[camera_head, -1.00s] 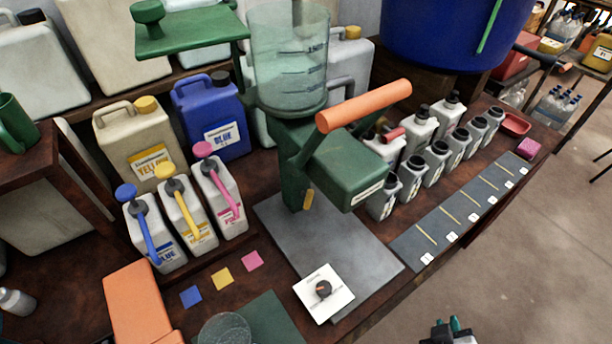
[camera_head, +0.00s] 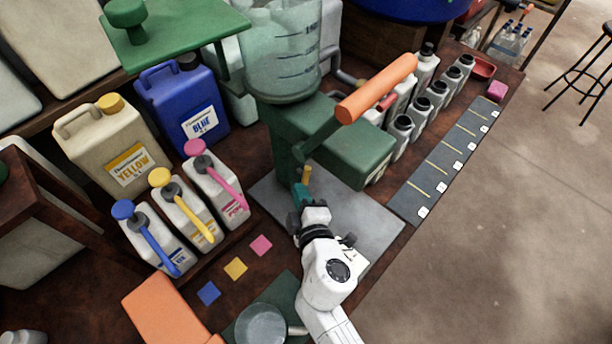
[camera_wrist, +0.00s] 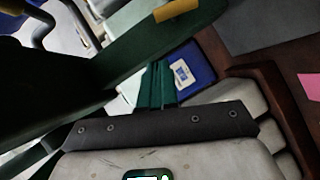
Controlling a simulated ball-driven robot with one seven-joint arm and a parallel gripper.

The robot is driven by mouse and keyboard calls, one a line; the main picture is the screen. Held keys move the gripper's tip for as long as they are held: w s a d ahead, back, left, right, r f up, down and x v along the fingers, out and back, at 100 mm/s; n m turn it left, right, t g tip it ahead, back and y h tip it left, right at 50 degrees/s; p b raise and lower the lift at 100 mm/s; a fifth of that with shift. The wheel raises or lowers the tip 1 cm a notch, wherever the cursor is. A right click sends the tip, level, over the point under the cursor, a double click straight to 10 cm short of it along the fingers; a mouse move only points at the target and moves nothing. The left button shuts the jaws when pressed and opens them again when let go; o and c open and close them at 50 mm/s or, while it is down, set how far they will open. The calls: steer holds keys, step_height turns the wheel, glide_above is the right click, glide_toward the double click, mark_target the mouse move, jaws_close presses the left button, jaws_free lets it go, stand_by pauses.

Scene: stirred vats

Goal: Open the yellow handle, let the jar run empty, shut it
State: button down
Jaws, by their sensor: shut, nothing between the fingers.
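The clear jar (camera_head: 285,62) with dark graduation marks stands on top of the green stand. I cannot tell whether liquid is in it. The small yellow handle (camera_head: 306,174) hangs under the stand's green head; it also shows at the top of the wrist view (camera_wrist: 176,10). My gripper (camera_head: 300,190), with teal fingers, is just below and left of the yellow handle in the head view. Its fingers (camera_wrist: 158,85) are shut and empty, and the wrist view shows them apart from the handle. The lower fingers are partly hidden by my wrist.
An orange-gripped lever (camera_head: 376,88) sticks out of the green head (camera_head: 345,150) above my arm. A grey plate (camera_head: 370,218) lies below. Pump bottles, such as the yellow-pump one (camera_head: 185,215), stand left. Grey bottles (camera_head: 402,135) stand right. A glass bowl (camera_head: 262,325) sits in front.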

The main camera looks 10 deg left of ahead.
mark_target(307, 179)
steer(key=w, duration=0.2)
steer(key=w+f, duration=0.1)
steer(key=w, duration=0.1)
steer(key=w+f, duration=0.1)
steer(key=shift+w+d+f, duration=0.1)
steer(key=shift+w+d, duration=0.3)
